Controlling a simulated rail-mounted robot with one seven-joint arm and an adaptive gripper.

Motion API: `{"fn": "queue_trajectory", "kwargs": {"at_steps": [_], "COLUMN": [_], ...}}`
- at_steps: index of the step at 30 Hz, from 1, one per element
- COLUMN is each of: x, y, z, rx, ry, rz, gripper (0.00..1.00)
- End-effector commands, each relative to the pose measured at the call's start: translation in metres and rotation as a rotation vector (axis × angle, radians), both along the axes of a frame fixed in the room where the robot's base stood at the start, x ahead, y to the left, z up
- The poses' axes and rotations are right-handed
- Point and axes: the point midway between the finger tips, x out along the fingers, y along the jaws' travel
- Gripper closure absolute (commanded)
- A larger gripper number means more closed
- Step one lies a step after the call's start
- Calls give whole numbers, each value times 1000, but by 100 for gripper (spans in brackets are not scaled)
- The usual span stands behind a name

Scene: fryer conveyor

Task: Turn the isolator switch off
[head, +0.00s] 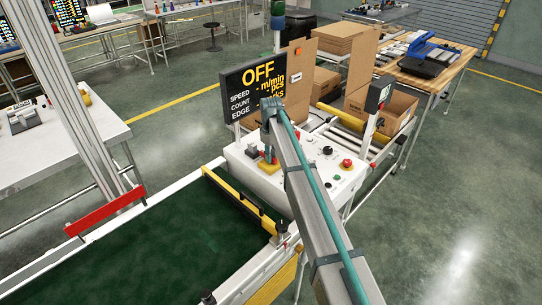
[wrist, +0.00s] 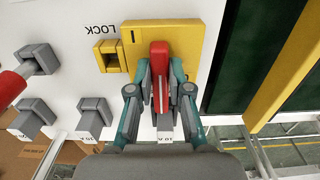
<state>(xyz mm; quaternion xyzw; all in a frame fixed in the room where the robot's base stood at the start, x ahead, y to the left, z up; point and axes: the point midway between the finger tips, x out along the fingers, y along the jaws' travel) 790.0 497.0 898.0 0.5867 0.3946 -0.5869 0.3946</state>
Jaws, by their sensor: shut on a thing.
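The isolator switch has a red handle (wrist: 159,60) on a yellow plate (wrist: 194,45). In the wrist view the handle lies in line with the fingers, its top end near a black mark on the plate. My gripper (wrist: 160,76) is shut on the handle, one teal-and-grey finger on each side. In the head view my gripper (head: 268,152) reaches down to the white control panel (head: 240,160), and the yellow plate (head: 269,168) shows just below it. The lower part of the handle is partly hidden between the fingers.
A yellow LOCK fitting (wrist: 109,56) and several grey switches (wrist: 93,115) sit left of the isolator. A red emergency button (head: 347,163) is on the panel's right. The display (head: 252,91) above reads OFF. The green conveyor belt (head: 150,245) runs at front left.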

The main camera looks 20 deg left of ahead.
Motion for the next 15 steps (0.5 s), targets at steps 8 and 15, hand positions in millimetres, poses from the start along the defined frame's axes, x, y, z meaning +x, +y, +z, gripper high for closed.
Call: {"fn": "queue_trajectory", "kwargs": {"at_steps": [8,15], "x": [0,0], "y": [0,0], "z": [0,2], "rx": [0,1], "ry": [0,0], "rz": [1,0], "gripper": [56,56]}}
